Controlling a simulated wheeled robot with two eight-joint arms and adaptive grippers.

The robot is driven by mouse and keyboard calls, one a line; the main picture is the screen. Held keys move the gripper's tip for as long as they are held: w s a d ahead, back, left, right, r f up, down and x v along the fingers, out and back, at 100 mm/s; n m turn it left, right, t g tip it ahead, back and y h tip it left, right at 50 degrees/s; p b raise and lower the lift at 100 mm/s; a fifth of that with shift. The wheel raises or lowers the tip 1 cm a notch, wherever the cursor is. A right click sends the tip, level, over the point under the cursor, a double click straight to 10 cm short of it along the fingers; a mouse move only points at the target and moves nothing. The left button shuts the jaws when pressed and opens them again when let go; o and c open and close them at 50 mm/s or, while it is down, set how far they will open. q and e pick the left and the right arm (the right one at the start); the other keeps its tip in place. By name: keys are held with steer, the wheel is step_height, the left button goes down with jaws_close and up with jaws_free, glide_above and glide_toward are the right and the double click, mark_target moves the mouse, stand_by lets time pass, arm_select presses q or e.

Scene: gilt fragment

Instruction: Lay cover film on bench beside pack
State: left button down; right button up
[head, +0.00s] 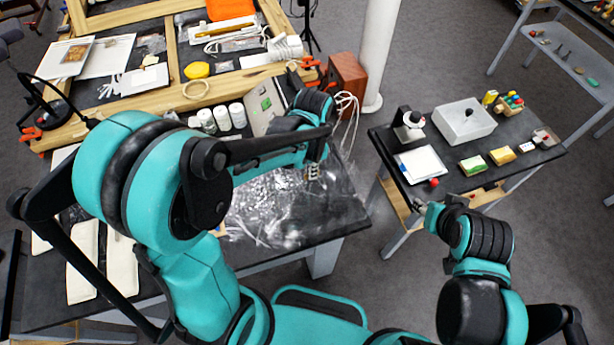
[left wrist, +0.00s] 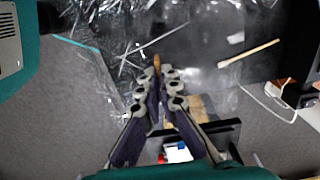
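The cover film (head: 265,212) is a clear, crinkled, shiny sheet over the front right part of the dark bench (head: 338,222). In the left wrist view the film (left wrist: 120,38) spreads beyond my fingertips. My left gripper (head: 313,174) is at the film's upper edge, and in the left wrist view its fingers (left wrist: 165,72) come together at the tips, apparently pinching the film. The pack is not clearly seen; the film's glare and my left arm hide that area. My right gripper (head: 427,212) is away from the film, by the side table's front edge; its fingers are too small to judge.
White jars (head: 222,118) and a grey box (head: 264,108) with cables stand behind the film. The side table (head: 395,165) on the right carries a microscope (head: 408,123), a white case (head: 464,122) and small boxes. Floor lies open between bench and side table.

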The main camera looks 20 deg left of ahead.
mark_target(307, 178)
arm_select(q)
steer(key=shift+w+a+f, duration=0.55)
steer(key=shift+w+a, duration=0.05)
steer(key=shift+a, duration=0.1)
step_height(307, 178, down, 4)
steer(key=shift+b, duration=0.55)
steer(key=shift+s, duration=0.1)
steer(key=shift+f+b, duration=0.6)
steer(key=shift+b, duration=0.05)
steer(key=c, duration=1.7)
jaws_free()
steer(key=shift+r, duration=0.1)
